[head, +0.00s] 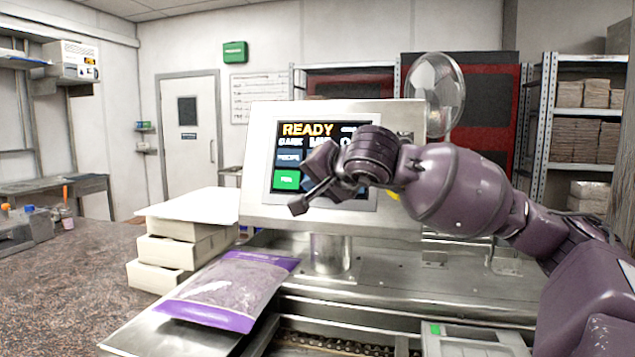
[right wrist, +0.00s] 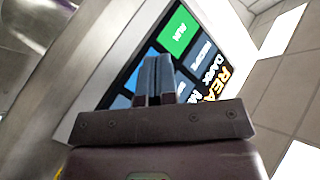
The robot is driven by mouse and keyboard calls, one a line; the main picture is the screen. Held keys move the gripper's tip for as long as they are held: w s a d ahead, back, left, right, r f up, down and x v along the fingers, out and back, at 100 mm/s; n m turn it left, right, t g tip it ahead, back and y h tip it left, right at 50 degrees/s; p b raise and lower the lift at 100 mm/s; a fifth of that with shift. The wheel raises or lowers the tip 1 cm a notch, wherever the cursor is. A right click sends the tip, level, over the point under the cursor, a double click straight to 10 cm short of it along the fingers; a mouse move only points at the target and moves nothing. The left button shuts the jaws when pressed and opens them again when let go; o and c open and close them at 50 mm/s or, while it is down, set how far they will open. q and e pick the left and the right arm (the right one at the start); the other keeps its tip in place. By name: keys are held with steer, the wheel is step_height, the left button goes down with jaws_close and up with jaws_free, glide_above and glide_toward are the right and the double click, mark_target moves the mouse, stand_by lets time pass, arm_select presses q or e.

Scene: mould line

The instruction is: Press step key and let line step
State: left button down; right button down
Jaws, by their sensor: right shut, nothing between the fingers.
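The control panel (head: 252,150) is a tilted pale metal box on a short post, with a dark screen (head: 300,143) reading READY in yellow. A green key (head: 286,180) shows at the screen's lower left, and also in the right wrist view (right wrist: 174,32). Blue keys show beside it; I cannot read which one is the step key. My right gripper (head: 312,185) is in front of the screen and hides part of it. In the right wrist view its fingers (right wrist: 155,78) are shut and empty, over a blue key area; contact cannot be told. My left gripper is out of view.
A purple-and-clear bag (head: 225,290) lies on a metal plate below the panel. Pale boxes (head: 165,250) are stacked to its left on the speckled counter (head: 70,285). The metal line bed (head: 410,275) runs under the panel. Shelving with cartons (head: 583,140) stands at right.

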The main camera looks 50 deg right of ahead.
steer(key=shift+w+d+f, duration=0.1)
steer(key=shift+d, duration=0.05)
stand_by(0.5)
steer(key=shift+w+d+f, duration=0.1)
steer(key=shift+d, duration=0.15)
steer(key=shift+w+d, duration=0.15)
steer(key=shift+d, duration=0.1)
stand_by(0.8)
steer(key=shift+a, duration=0.15)
steer(key=shift+s+a+r, duration=0.2)
steer(key=shift+s+a, duration=0.15)
steer(key=shift+a, duration=0.15)
stand_by(0.3)
steer(key=a, duration=0.1)
steer(key=s+a+r, duration=0.1)
steer(key=s+a, duration=0.1)
steer(key=a, duration=0.1)
steer(key=shift+s+a+r, duration=0.1)
steer(key=shift+r, duration=0.2)
